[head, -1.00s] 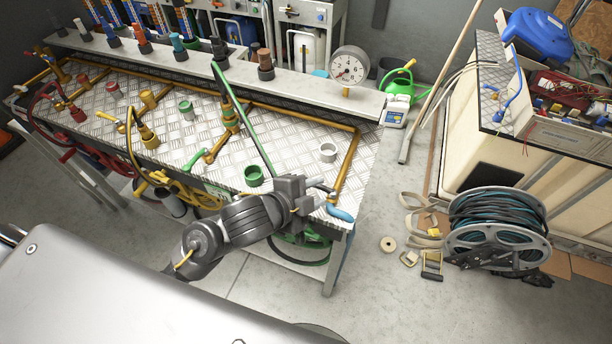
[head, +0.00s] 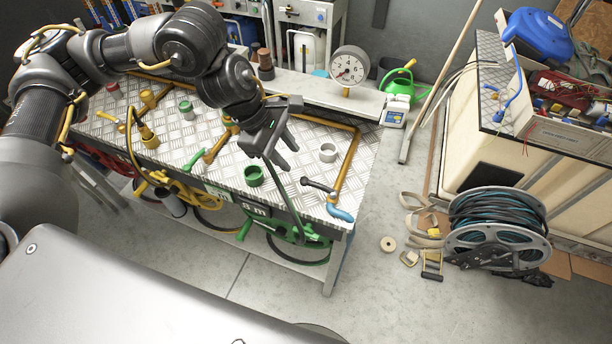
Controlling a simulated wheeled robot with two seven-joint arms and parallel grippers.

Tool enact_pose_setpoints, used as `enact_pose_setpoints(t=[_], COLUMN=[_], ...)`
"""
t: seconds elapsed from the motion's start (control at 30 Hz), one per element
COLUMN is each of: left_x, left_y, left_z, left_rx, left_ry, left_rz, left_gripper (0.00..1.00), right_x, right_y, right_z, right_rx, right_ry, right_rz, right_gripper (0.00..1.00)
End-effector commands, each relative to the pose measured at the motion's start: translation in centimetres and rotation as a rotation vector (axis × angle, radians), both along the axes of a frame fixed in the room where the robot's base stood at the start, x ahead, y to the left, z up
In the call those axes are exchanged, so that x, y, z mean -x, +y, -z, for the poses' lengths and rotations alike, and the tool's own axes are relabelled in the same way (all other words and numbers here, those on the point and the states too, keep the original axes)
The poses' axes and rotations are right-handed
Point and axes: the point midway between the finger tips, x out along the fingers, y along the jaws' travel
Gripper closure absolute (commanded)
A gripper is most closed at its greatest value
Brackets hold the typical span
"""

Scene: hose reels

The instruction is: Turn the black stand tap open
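The black stand tap (head: 318,186) is at the front right corner of the bench, on the end of the brass pipe. Its black lever points left from the pipe, and a light-blue outlet piece (head: 341,213) sits just below it. My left gripper (head: 290,157) is above the bench, up and to the left of the lever and apart from it. Its fingers look parted, with nothing seen between them. My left arm comes in from the left and hides part of the bench. My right gripper is not in view.
A green hose (head: 285,200) runs down behind the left gripper towards the green reel (head: 300,236) under the bench. A green ring (head: 254,176) and a white ring (head: 327,152) stand on the bench. A gauge (head: 349,66) stands behind.

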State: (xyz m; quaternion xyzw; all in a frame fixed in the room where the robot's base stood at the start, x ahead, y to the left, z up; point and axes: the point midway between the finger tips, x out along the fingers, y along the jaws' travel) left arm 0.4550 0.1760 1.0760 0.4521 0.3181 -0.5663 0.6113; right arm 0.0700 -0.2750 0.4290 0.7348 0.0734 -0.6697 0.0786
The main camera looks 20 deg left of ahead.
Motion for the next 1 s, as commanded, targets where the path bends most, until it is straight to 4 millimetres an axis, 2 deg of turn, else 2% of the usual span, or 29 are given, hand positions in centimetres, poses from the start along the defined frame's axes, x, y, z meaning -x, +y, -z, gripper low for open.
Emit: enact_pose_setpoints(t=[0.1,0.27,0.37,0.73,1.0], left_x=[-0.1,-0.1,-0.3,-1.3,-1.7], left_y=[0.5,0.3,-0.3,-2.9,-3.8], left_z=[-0.2,0.3,1.4,7.4,9.5], left_rx=[-0.017,-0.016,-0.016,-0.016,-0.014], left_ry=[-0.004,0.000,0.002,0.000,-0.002], left_rz=[0.011,0.011,0.013,0.010,0.010], left_gripper=[0.65,0.65,0.65,0.65,0.65], right_x=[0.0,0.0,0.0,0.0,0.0], right_y=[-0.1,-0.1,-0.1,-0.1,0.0], right_z=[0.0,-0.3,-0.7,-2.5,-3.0], right_rx=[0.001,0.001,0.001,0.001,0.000], right_ry=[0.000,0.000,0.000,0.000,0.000], right_rz=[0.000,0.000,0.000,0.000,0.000], right_gripper=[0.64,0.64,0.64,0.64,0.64])
